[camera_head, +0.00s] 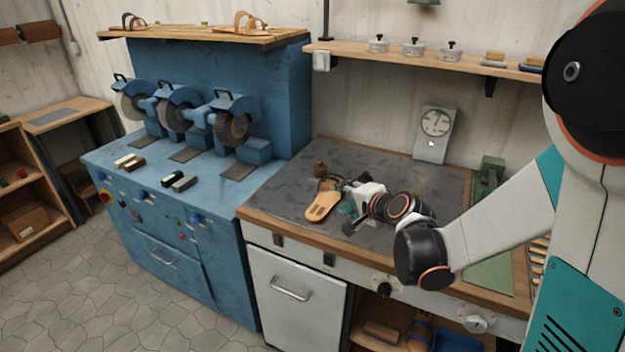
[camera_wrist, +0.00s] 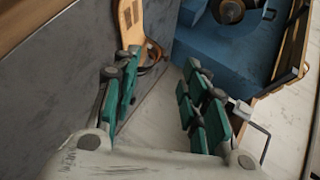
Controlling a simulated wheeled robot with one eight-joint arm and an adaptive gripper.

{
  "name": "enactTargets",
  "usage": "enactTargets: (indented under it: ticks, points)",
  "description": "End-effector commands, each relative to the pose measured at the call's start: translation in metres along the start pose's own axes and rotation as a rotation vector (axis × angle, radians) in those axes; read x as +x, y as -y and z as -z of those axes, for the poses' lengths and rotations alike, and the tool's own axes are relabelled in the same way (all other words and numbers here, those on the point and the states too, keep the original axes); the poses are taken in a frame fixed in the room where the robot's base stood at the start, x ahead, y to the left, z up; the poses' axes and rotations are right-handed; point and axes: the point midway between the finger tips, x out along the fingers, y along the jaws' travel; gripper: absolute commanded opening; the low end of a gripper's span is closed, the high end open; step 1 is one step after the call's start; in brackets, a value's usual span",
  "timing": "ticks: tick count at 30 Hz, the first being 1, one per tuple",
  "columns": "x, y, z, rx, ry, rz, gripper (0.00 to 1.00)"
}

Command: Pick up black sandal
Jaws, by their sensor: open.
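A sandal (camera_head: 322,203) with a tan sole and dark straps lies on the grey worktop, left of my gripper (camera_head: 346,206). In the wrist view the sandal (camera_wrist: 131,22) shows at the top, with its dark strap (camera_wrist: 151,58) close to the left finger's tip. My gripper (camera_wrist: 160,75) has its green-padded fingers spread apart, and no object is held between them. I cannot tell whether the left finger touches the strap. In the head view my gripper partly hides the worktop beside the sandal.
A dial scale (camera_head: 433,135) is at the back of the worktop (camera_head: 285,190), and a green tool (camera_head: 489,171) is to the right. A blue grinding machine (camera_head: 190,225) stands left. Bare worktop lies behind my gripper.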

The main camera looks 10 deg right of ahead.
Motion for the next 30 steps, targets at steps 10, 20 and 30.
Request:
enactTargets:
  ticks: [10, 20, 30]
  points:
    - [0.057, -0.043, 0.035, 0.356, -0.042, 0.143, 0.4]
    - [0.074, -0.056, 0.045, 0.467, -0.05, 0.188, 0.4]
    - [0.13, -0.031, 0.052, 0.464, -0.049, 0.187, 0.4]
